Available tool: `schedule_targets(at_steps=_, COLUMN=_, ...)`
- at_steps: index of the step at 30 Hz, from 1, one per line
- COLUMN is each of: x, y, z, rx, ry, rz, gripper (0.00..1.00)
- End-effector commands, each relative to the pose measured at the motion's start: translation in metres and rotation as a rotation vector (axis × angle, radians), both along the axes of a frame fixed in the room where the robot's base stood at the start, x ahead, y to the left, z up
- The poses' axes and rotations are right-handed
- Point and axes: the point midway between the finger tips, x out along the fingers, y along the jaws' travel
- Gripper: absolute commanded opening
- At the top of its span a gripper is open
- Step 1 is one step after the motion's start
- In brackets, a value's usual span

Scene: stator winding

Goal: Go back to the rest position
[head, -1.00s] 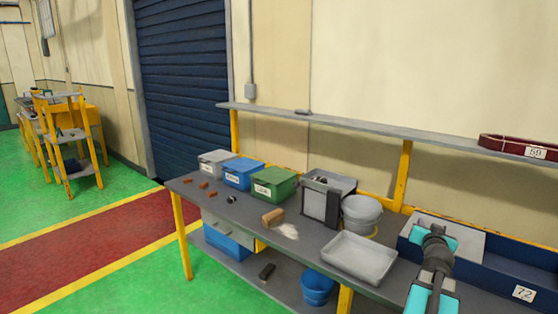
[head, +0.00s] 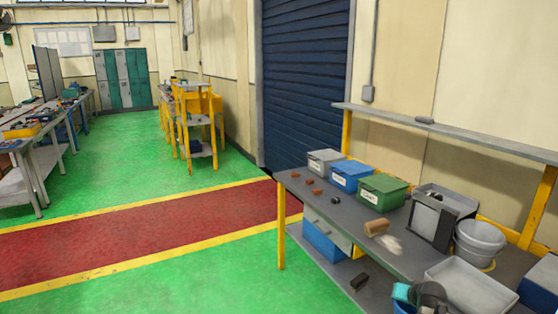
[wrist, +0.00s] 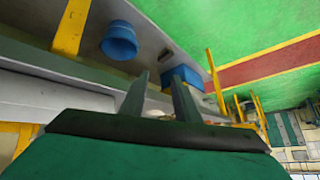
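My gripper (wrist: 160,77) shows in the wrist view with its two dark fingers apart and nothing visible between them. It is tilted toward the underside of the workbench area, with a blue bucket (wrist: 119,40) up and to the left of the fingers. In the head view only part of my arm shows at the bottom right, in front of the grey workbench (head: 325,215). The gripper itself cannot be made out there.
Yellow stands (head: 197,120) and another bench (head: 40,160) are farther off. Green floor and a red lane (head: 140,235) are clear at left.

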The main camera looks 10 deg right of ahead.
Motion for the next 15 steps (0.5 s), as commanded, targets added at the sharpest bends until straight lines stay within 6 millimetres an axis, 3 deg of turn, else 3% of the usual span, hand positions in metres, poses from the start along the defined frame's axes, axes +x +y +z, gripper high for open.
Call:
schedule_targets(at_steps=3, x=0.003, y=0.047, z=-0.024, rx=0.024, ry=0.076, rz=0.069, gripper=0.29)
schedule_targets(at_steps=15, x=-0.019, y=0.185, z=-0.092, rx=0.060, ry=0.340, rz=0.263, gripper=0.29)
